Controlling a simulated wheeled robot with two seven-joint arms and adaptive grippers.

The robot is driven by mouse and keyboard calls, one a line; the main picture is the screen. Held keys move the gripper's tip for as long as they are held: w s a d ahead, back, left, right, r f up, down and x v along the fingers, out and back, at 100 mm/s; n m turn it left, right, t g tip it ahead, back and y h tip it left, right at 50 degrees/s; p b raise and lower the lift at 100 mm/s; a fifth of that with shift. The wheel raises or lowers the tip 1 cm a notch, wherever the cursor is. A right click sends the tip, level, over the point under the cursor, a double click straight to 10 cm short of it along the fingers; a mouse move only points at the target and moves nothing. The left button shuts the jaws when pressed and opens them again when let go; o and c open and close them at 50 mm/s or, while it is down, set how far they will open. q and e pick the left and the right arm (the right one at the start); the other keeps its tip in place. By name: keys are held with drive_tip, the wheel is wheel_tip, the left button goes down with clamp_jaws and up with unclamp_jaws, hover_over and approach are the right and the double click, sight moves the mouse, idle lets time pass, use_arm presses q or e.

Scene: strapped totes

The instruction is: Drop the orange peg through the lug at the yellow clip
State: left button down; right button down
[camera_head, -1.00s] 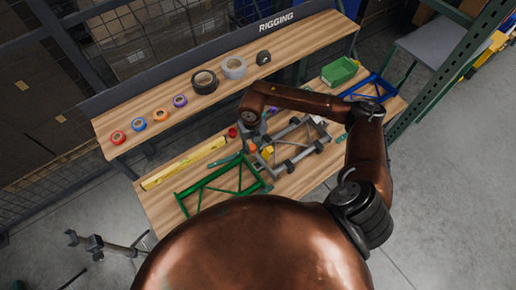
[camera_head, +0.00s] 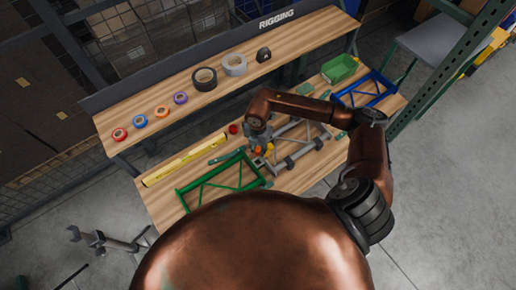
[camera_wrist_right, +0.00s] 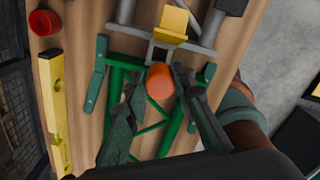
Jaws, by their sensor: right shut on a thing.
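My right gripper (camera_head: 257,146) is over the lower bench, at the left end of a grey tubular frame (camera_head: 290,160). It is shut on the orange peg (camera_wrist_right: 160,82), whose rounded orange head shows between the fingers in the right wrist view. The yellow clip (camera_wrist_right: 172,24) sits on the grey frame just beyond the peg; it also shows in the head view (camera_head: 270,148). A grey bracket at the clip, perhaps the lug (camera_wrist_right: 158,53), lies between clip and peg. The peg's lower end is hidden, so I cannot tell whether it is in the lug.
A green frame (camera_head: 183,198) lies beside the grey one, and a blue frame (camera_head: 378,82) at the right. A yellow level (camera_head: 185,160), a red round item (camera_head: 233,129) and a green bin (camera_head: 340,69) are on the bench. Several tape rolls line the upper shelf.

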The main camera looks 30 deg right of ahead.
drive_tip(key=shift+f+b, duration=2.8)
drive_tip(key=shift+f, duration=1.55)
drive_tip(key=c, duration=1.5)
unclamp_jaws()
drive_tip(key=shift+c, duration=0.2)
wheel_tip(320, 180, up, 12)
drive_tip(key=shift+r, duration=0.1)
drive_tip(key=shift+d, duration=0.1)
